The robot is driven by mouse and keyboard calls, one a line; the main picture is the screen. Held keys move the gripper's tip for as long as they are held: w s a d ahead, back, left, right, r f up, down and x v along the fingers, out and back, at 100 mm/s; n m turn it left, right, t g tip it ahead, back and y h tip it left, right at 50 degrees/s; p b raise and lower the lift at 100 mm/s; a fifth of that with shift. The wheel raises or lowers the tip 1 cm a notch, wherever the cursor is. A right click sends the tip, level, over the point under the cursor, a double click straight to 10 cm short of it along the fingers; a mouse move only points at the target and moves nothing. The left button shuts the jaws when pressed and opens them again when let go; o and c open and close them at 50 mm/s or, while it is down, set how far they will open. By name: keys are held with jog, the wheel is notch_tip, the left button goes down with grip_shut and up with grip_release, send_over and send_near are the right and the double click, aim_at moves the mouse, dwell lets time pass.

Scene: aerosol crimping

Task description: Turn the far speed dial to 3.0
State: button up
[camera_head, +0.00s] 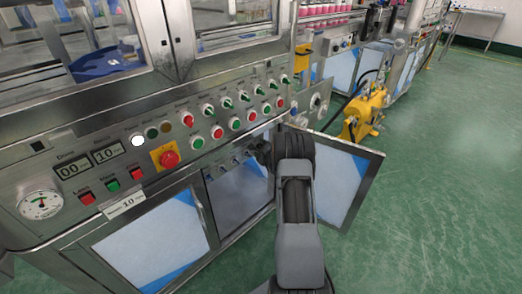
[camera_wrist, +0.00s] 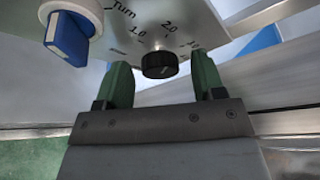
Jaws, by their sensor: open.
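In the wrist view a small black round dial (camera_wrist: 159,65) sits on a metal plate marked 1.0, 2.0 and a partly cut-off number at right. The word "Turn" is printed at upper left. My gripper (camera_wrist: 161,62) is open, with one green finger on each side of the dial and visible gaps between. The dial's pointer setting is too small to read. In the head view my gripper (camera_head: 263,152) is at the front of the machine panel, dark and partly hidden by my wrist.
A white knob with a blue handle (camera_wrist: 68,35) is close to the left finger. The panel carries several buttons and switches, with a red emergency stop (camera_head: 169,158). An open cabinet door (camera_head: 345,180) stands right of my arm. The green floor (camera_head: 430,180) is clear at right.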

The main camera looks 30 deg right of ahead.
jog(key=c, duration=0.9)
jog(key=shift+r+m+g+y+p, duration=0.2)
jog(key=shift+m+g+y+p, duration=0.15)
jog(key=shift+m+y, duration=0.45)
jog(key=shift+d+m+g+p, duration=0.1)
jog(key=shift+m+g+p, duration=0.2)
jog(key=shift+m, duration=0.5)
jog(key=o, duration=0.9)
